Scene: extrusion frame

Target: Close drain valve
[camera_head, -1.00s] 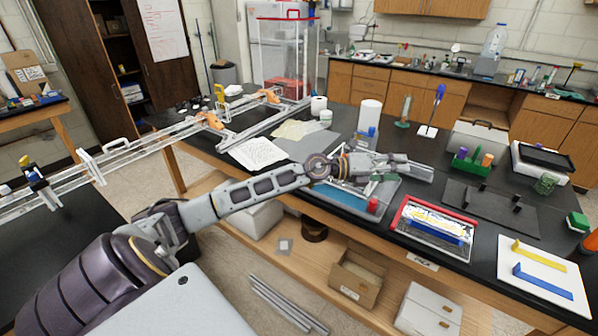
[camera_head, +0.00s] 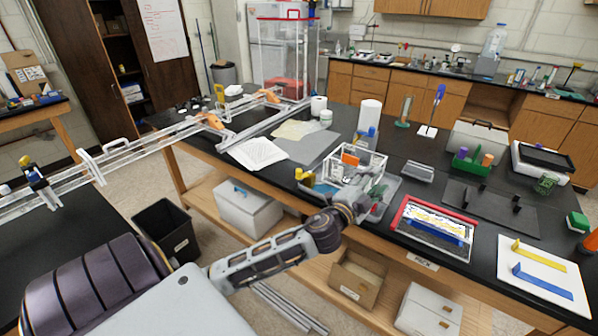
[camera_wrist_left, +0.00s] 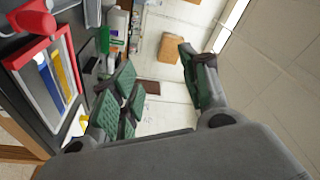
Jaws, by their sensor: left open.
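My left gripper (camera_head: 373,193) is at the front edge of the table, beside a clear box-like tank (camera_head: 345,160). In the left wrist view the gripper (camera_wrist_left: 157,82) is open, with green pads wide apart and nothing between them. A red cylindrical part (camera_wrist_left: 30,20) shows at the upper left of that view, outside the fingers and apart from them. I cannot tell for sure whether it is the drain valve's handle. My wrist hides the lower front of the tank in the head view. My right gripper is not in view.
A red-framed tray (camera_head: 399,216) lies right of the gripper; it also shows in the left wrist view (camera_wrist_left: 72,60). A grey tray (camera_head: 417,172), a dark board (camera_head: 470,203) and a white board (camera_head: 520,285) lie farther right. A paper towel roll (camera_head: 369,115) stands behind the tank.

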